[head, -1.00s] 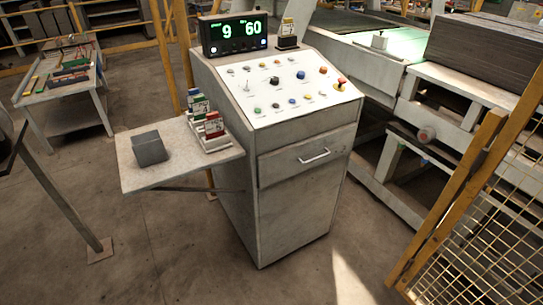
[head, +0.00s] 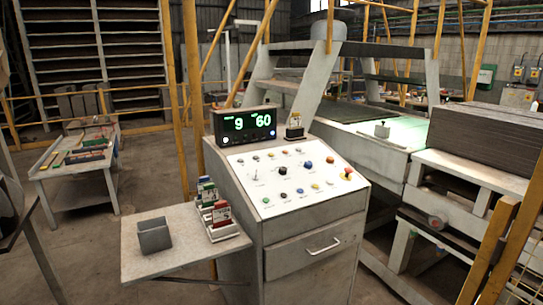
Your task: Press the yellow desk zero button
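The control desk has a sloped white panel (head: 262,178) with several small coloured buttons and knobs in rows. Small yellowish buttons show on it, one of them near the lower right (head: 330,183). The labels are too small to read, so I cannot tell which one is the desk zero button. A red knob on a yellow base (head: 347,174) sits at the panel's right end. Neither of my grippers is in view.
A side shelf (head: 150,268) on the desk's left holds a grey open box (head: 154,235) and a rack of coloured cards (head: 219,217). A machine with a stack of dark sheets (head: 487,132) stands at the right. A yellow fence (head: 505,250) is at the lower right.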

